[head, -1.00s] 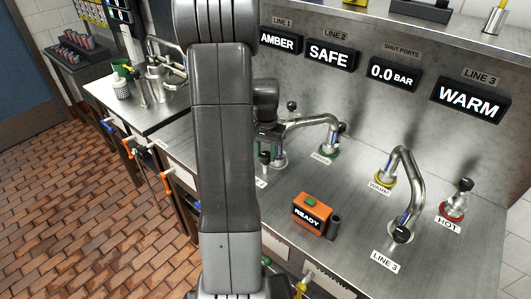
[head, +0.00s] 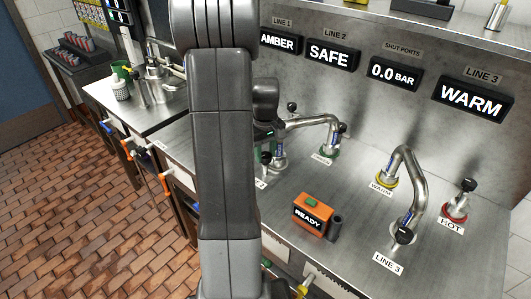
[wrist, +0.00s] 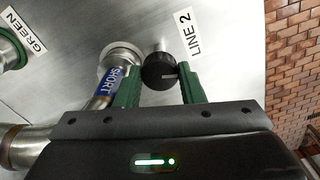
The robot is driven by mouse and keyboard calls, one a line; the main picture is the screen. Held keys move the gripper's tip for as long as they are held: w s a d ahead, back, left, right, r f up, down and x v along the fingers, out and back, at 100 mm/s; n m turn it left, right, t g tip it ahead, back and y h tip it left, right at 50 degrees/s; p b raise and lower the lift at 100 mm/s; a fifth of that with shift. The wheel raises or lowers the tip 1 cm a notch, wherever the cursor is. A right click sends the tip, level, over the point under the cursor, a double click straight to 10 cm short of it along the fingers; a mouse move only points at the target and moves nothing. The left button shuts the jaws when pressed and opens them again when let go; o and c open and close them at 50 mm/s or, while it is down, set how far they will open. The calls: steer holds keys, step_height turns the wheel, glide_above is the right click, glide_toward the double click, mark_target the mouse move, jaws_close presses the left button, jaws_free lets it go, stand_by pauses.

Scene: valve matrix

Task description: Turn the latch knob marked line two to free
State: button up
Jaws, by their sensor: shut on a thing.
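The black latch knob (wrist: 157,71) sits next to the LINE 2 label (wrist: 196,37) in the wrist view. A pale pointer line on it runs toward the right finger. My gripper (wrist: 157,80) has its green fingers on either side of the knob and is shut on it. The LINE 2 display (head: 331,55) reads SAFE.
A pipe with a blue SHORT band (wrist: 108,82) runs close to the left finger. An orange READY box (head: 313,212) stands on the steel counter to the right. The LINE 3 pipe (head: 416,190) and HOT knob (head: 459,200) are further right.

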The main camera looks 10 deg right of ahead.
mark_target(265, 155)
steer(key=shift+n, duration=2)
steer(key=o, duration=1)
steer(key=shift+r, duration=0.1)
step_height(265, 155, up, 14)
steer(key=shift+f+b, duration=0.15)
steer(key=shift+b, duration=0.25)
